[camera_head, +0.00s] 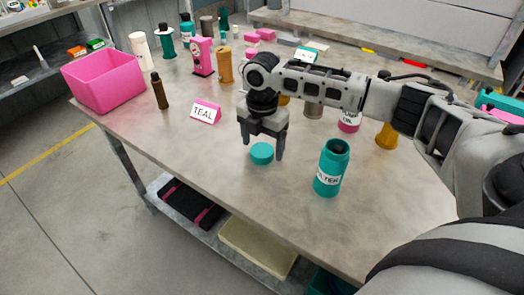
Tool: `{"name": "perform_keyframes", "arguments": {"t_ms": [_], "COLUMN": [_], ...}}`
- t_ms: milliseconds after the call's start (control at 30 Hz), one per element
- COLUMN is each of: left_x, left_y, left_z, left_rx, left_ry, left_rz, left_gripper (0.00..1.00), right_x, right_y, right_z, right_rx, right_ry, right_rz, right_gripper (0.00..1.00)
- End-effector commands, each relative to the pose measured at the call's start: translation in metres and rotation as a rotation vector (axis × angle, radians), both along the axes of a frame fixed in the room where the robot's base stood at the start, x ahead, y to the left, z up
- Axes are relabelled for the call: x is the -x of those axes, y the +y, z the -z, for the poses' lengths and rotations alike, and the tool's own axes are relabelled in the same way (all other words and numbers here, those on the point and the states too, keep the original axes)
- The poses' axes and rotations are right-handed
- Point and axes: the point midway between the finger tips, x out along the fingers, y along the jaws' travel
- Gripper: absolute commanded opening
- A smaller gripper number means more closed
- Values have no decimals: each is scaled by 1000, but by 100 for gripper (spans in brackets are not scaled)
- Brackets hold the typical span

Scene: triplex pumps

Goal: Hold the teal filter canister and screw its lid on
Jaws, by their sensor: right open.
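The teal filter canister (329,172) stands upright on the table near its front edge, with a white label and a dark open-looking top. Its teal lid (262,153) lies flat on the table to the left of the canister, apart from it. My right gripper (263,148) is open, pointing down over the lid, with its fingers at the lid's two sides. Whether the fingers touch the lid cannot be told. My left gripper is not in view.
A pink bin (104,80) stands at the table's far left. Several bottles and pumps line the back, and an orange container (387,136) stands behind the canister. The front left tabletop is clear.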

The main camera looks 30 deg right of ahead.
Motion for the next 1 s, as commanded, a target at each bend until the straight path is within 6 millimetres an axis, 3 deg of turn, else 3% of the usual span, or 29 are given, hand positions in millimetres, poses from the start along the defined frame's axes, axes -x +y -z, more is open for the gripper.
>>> {"name": "perform_keyframes", "arguments": {"t_ms": [133, 467, 500, 667, 1000], "left_x": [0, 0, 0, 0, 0], "left_y": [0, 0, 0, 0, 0], "left_z": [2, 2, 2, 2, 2], "left_rx": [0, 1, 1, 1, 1], "left_ry": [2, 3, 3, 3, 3], "left_rz": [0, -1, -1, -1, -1], "left_gripper": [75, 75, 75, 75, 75], "right_x": [0, -1, -1, -1, -1], "right_y": [0, 0, 0, 0, 0], "right_z": [14, 15, 15, 15, 14], "right_rx": [-1, -1, -1, -1, -1], "right_ry": [0, -2, -2, -2, -2], "right_rz": [-1, -1, -1, -1, -1], "right_gripper": [78, 78, 75, 31, 31]}}
